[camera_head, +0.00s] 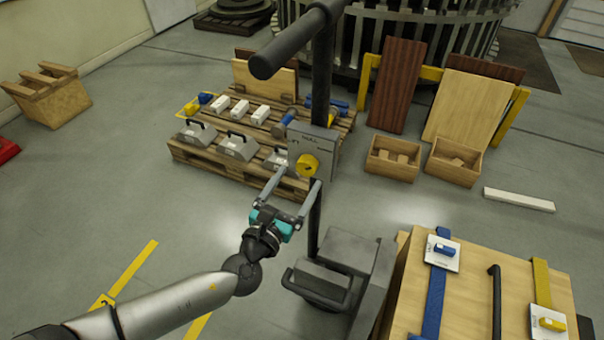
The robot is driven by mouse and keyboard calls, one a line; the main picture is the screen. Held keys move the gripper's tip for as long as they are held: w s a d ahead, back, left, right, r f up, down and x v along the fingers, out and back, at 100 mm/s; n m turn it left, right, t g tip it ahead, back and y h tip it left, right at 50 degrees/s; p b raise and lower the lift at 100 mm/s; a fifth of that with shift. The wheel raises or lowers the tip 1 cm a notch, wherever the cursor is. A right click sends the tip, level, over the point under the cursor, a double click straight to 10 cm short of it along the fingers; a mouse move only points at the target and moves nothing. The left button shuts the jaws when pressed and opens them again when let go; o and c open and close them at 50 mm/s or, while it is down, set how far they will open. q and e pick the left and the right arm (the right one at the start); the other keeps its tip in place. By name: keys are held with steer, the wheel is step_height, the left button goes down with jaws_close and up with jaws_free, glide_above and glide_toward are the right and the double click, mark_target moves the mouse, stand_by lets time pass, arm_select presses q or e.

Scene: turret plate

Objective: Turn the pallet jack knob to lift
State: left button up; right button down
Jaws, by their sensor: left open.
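The pallet jack knob (307,166) is a round yellow knob on a grey panel (327,147), fixed to the dark upright post of the pallet jack (326,277). The jack's thick dark handle (298,40) reaches up and to the left above the panel. My left gripper (294,180) is open, with its two long grey fingers pointing up at the knob. One fingertip appears left of and below the knob, the other right of and below it. I cannot tell whether either finger touches the knob. My right gripper is out of view.
A wooden pallet (235,165) with grey cases and white blocks stands behind the jack. A wooden crate (460,295) with blue and yellow straps is at the lower right. Small wooden boxes (393,158) and leaning boards stand farther back. The floor at left is open.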

mark_target(304, 170)
arm_select(q)
steer(key=shift+x, duration=1.65)
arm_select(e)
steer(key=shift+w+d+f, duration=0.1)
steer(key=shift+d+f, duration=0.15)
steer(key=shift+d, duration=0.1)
arm_select(q)
steer(key=c, duration=1.4)
steer(key=shift+o, duration=0.2)
